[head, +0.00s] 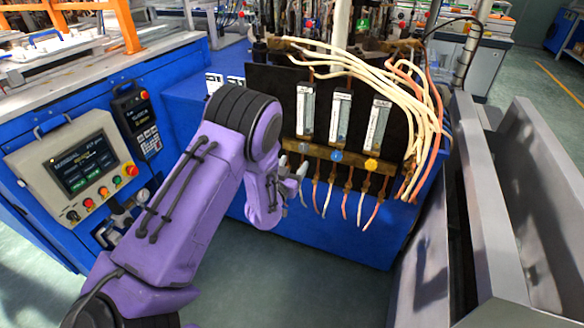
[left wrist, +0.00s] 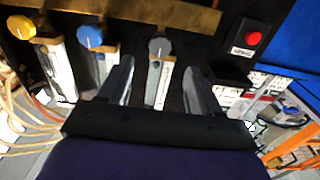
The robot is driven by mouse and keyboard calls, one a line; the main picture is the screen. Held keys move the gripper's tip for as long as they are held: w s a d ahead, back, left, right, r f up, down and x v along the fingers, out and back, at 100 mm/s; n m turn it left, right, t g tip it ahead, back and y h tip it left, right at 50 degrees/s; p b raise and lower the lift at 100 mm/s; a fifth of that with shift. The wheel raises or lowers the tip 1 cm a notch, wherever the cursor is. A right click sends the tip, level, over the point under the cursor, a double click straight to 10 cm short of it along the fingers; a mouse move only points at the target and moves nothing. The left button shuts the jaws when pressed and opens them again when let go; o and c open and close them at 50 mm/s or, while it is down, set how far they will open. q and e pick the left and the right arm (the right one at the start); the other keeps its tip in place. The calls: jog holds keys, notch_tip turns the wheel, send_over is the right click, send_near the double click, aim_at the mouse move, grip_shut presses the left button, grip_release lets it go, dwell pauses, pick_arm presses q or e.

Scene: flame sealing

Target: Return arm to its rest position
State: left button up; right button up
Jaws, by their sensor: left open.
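My purple left arm reaches in from the left in the head view. Its left gripper (head: 292,181) is open and empty in front of the gas panel, just below and left of the grey knob (head: 303,148). In the left wrist view, the spread fingers of the left gripper (left wrist: 161,85) show with the grey knob (left wrist: 160,47) between and beyond their tips. I see no contact with it. The blue knob (head: 336,156) and yellow knob (head: 371,164) sit farther right. My right gripper is not in view.
Flow meters (head: 341,115) stand above the knobs, with pale hoses (head: 390,75) looping over the panel. A red button (left wrist: 254,38) is near the panel's end. A control box (head: 75,165) is left of my arm. Floor (head: 320,290) is clear below.

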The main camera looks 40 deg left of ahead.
pick_arm(q)
jog(key=shift+s+d, duration=0.1)
jog(key=shift+s, duration=0.35)
jog(key=shift+f, duration=0.1)
jog(key=s+d+f+n+g+p, duration=0.4)
jog(key=s+f+g, duration=0.5)
jog(key=s+f, duration=0.8)
jog(key=s+d+g, duration=0.2)
jog(key=s, duration=0.8)
jog(key=s+d+f+g+h+p, duration=0.1)
jog(key=s+d+g, duration=0.2)
jog(key=s, duration=0.7)
jog(key=shift+d+f, duration=0.25)
